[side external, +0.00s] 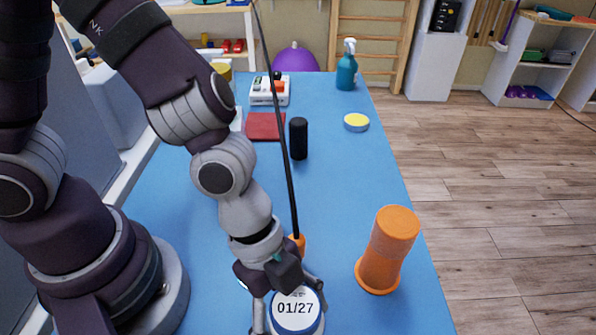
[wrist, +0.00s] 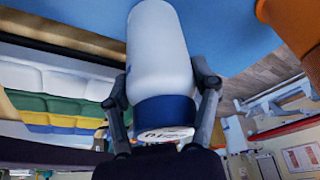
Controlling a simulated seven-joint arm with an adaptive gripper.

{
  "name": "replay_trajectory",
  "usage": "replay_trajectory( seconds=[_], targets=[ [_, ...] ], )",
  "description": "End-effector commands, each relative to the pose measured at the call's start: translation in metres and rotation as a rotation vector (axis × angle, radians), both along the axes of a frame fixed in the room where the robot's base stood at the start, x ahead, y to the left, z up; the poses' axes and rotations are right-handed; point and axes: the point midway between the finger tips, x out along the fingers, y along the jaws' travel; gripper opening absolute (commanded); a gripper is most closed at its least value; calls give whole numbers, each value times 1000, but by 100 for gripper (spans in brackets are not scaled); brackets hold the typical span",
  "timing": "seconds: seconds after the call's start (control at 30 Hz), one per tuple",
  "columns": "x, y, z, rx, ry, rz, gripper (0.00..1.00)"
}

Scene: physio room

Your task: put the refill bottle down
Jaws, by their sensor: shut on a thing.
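The refill bottle has a white body and a blue cap with a white round label reading 01/27. In the side external view its labelled cap (side external: 296,311) is at the bottom edge, and the body below is mostly hidden or out of frame. In the wrist view the white bottle (wrist: 160,50) fills the middle, with its blue cap end near my palm. My gripper (side external: 287,300) is shut on the bottle, one finger on each side; the fingers also show in the wrist view (wrist: 162,88). I cannot tell whether the bottle's base touches the blue table (side external: 345,200).
An orange flared cylinder (side external: 388,250) stands right of my gripper. A thin black pole (side external: 284,140) with an orange base rises just behind it. Farther back are a black cylinder (side external: 298,138), a yellow-topped disc (side external: 356,122), and a teal spray bottle (side external: 346,65). The table's middle is clear.

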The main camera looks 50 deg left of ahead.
Motion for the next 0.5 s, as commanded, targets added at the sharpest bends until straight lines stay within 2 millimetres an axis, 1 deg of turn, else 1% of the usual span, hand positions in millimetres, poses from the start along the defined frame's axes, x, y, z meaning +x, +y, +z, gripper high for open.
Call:
replay_trajectory(
  seconds=[0.13,0.17,0.2,0.33,0.5],
  targets=[
    [0,0,-3,-1,0,1,21],
    [0,0,-3,-1,0,1,65],
    [0,0,-3,-1,-1,1,70],
    [0,0,-2,-1,-1,1,87],
    [0,0,-2,-1,1,2,87]
  ],
)
